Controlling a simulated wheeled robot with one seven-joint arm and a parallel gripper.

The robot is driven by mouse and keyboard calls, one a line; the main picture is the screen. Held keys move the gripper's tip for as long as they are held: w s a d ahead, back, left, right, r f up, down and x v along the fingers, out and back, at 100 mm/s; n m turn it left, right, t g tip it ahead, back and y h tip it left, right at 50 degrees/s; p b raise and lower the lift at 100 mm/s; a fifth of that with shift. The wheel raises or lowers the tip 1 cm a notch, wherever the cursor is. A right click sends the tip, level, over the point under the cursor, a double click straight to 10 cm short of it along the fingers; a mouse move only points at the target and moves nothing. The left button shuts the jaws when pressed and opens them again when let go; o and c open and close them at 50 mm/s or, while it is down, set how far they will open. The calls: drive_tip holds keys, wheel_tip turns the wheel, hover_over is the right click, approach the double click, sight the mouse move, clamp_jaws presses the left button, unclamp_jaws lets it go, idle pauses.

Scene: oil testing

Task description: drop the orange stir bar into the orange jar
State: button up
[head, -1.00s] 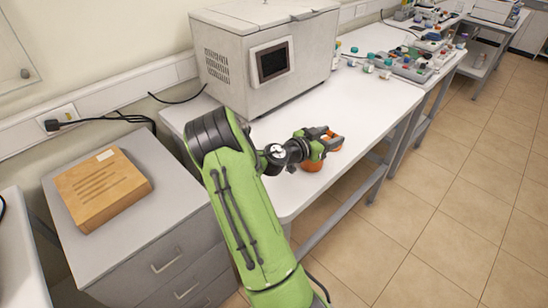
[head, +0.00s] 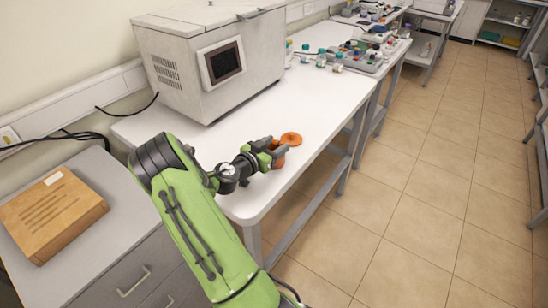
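A flat round orange piece (head: 291,138), which looks like a lid, lies on the white table just beyond my gripper. A second orange thing (head: 280,163), probably the orange jar, shows partly behind and below the gripper; its opening is hidden. My gripper (head: 277,152) is over the table's front part, in front of these orange things in the picture. I cannot tell whether it touches them. Its fingers are too small and overlapped to show whether they are open or shut. I cannot make out the orange stir bar.
A large grey-white machine (head: 212,62) stands on the white table (head: 322,107), behind and left of my gripper. Small bottles and trays (head: 360,55) stand farther back. A wooden block (head: 52,212) lies on the grey cabinet at left. Tiled floor (head: 430,190) is clear at right.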

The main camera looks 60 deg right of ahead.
drive_tip(key=o, duration=0.4)
drive_tip(key=shift+o, duration=0.2)
drive_tip(key=b+v, duration=0.1)
drive_tip(key=v, duration=1.5)
drive_tip(key=shift+d, duration=0.1)
